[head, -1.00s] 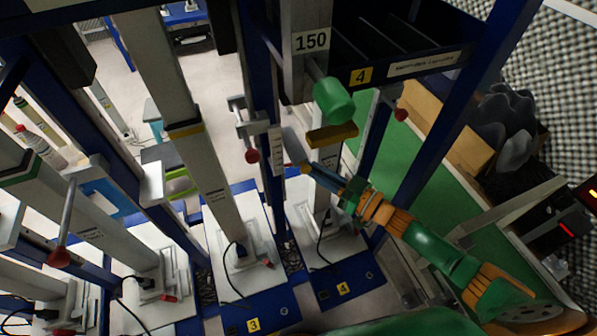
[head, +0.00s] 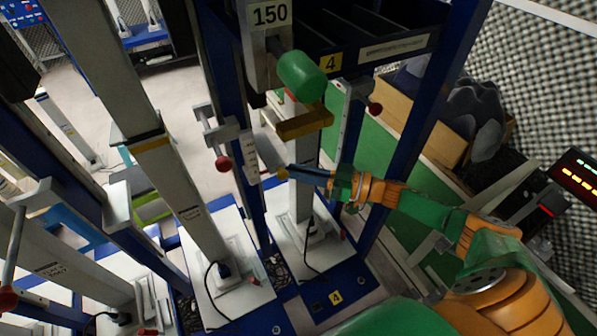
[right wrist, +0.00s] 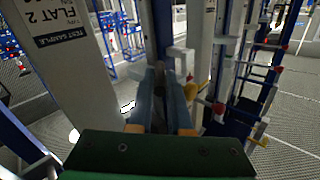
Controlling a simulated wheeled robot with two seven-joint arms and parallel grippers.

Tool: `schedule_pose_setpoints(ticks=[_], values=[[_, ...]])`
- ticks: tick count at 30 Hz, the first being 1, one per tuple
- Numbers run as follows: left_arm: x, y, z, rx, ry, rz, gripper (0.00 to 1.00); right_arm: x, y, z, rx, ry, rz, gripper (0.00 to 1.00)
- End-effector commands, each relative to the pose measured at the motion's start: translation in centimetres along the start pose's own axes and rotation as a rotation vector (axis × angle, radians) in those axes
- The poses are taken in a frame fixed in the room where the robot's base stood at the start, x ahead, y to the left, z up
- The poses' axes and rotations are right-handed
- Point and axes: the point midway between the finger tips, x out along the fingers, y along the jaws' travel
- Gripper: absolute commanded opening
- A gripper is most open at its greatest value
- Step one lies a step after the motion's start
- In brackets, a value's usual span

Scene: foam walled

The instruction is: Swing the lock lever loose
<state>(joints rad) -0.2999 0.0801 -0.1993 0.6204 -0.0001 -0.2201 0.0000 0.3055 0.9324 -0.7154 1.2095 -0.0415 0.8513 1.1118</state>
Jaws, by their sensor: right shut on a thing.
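A lever with a red ball (head: 223,163) hangs just left of the gripper, and another red-ball lever (head: 375,108) is on the right post. The left gripper is not in view.
A green cylinder (head: 301,77) juts out above the yellow bar, under the label 150. Blue posts (head: 432,110) and pale columns (head: 160,165) stand close around the arm. A dark shelf unit (head: 365,30) is above. Green floor (head: 420,165) lies to the right.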

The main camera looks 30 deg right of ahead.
Motion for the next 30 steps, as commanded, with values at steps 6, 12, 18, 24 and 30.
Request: schedule_pose_setpoints(ticks=[6, 12, 18, 24, 30], values=[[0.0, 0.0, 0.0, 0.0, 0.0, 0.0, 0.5, 0.0, -0.1, 0.1, 0.0, -0.001, -0.001, 0.47], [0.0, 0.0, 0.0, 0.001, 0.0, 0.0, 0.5, 0.0, 0.0, 0.1, 0.0, 0.0, 0.0, 0.47], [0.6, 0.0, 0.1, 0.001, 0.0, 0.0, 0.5, -2.4, 0.0, 0.4, 0.0, -0.006, 0.001, 0.47], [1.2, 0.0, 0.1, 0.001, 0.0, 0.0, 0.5, -6.2, 0.0, 0.3, 0.001, -0.005, 0.001, 0.47], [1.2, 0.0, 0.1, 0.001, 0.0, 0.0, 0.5, -7.0, 0.0, 0.1, 0.001, -0.001, -0.001, 0.47]])
